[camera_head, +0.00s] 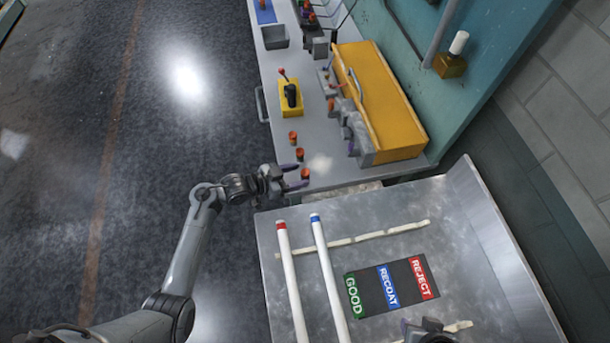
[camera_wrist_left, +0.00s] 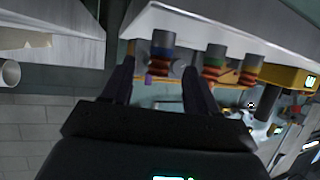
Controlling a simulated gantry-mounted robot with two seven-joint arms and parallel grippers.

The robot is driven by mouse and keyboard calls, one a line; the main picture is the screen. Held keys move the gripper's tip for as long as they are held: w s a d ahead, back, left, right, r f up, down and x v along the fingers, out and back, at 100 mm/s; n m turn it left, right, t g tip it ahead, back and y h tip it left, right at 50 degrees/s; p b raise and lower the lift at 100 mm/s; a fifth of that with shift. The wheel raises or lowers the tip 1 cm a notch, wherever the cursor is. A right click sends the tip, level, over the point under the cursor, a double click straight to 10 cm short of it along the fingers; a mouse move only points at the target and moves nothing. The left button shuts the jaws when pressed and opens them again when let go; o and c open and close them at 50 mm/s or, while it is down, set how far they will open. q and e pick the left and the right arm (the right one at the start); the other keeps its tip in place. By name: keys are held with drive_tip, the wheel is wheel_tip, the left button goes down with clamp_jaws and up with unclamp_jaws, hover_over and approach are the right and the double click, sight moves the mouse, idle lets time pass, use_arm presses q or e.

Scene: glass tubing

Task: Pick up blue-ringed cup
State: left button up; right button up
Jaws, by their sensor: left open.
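Three small orange-topped cups stand in a row along the bench edge in the head view. The nearest cup (camera_head: 305,174) lies between and just beyond the fingertips of my left gripper (camera_head: 295,177). In the left wrist view this blue-ringed cup (camera_wrist_left: 164,47) shows ahead, between the two dark fingers of the left gripper (camera_wrist_left: 160,78), which is open. I cannot tell whether either finger touches it. The blue ring is too small to make out in the head view. Part of my right gripper (camera_head: 430,328) shows at the bottom edge; its jaws are unclear.
Two other cups, the middle one (camera_head: 299,154) and the far one (camera_head: 293,138), stand close behind. A yellow joystick box (camera_head: 290,98) and yellow cabinet (camera_head: 385,105) are further back. A metal table (camera_head: 450,225) with two white tubes (camera_head: 327,270) and a label mat (camera_head: 372,305) lies in front.

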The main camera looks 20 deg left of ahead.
sight(304, 173)
use_arm(q)
drive_tip(key=shift+x, duration=1.7)
drive_tip(key=shift+c, duration=0.4)
drive_tip(key=c, duration=0.9)
